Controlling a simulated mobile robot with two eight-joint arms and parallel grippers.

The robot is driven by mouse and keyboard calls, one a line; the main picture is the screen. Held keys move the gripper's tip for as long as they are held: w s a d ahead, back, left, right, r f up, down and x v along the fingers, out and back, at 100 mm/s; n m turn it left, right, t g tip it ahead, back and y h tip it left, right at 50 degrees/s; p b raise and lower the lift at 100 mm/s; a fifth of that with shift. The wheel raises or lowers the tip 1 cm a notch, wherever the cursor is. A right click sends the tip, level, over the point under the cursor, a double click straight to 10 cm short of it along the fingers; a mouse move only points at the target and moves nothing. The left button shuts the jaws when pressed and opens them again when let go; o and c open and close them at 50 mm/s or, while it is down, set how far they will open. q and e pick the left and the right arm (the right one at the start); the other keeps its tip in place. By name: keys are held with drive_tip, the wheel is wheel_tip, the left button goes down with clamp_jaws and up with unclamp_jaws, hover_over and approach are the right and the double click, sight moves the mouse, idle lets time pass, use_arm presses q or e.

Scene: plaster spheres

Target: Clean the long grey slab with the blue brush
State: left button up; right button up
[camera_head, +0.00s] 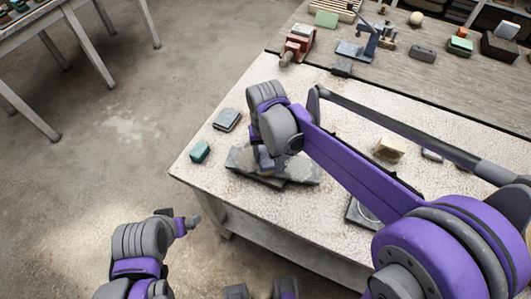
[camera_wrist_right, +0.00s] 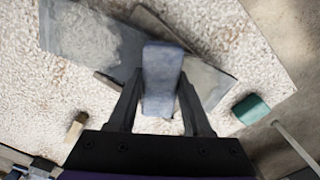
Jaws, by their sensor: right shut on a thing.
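The long grey slab (camera_head: 303,172) lies on the pale speckled table, partly hidden by my right arm. In the right wrist view the slab (camera_wrist_right: 70,30) runs diagonally and has a whitish dusty patch. My right gripper (camera_wrist_right: 160,108) is shut on the blue brush (camera_wrist_right: 162,75), a blue-grey block held between the fingers. The brush is over the slab; whether it touches cannot be told. In the head view the right gripper (camera_head: 262,160) is at the slab's left part. My left gripper (camera_head: 190,222) is off the table's left corner, its fingers too small to read.
A green block (camera_head: 200,152) and a grey block (camera_head: 227,120) lie left of the slab. A beige block (camera_head: 389,149) lies to the right, beyond my arm. A red vise (camera_head: 297,44) and several small items stand at the back. Bare table lies behind the slab.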

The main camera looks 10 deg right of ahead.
drive_tip(key=shift+s, duration=1.1)
drive_tip(key=shift+w, duration=2.3)
drive_tip(key=shift+s, duration=2.3)
drive_tip(key=shift+w, duration=0.1)
drive_tip(key=shift+w, duration=2.2)
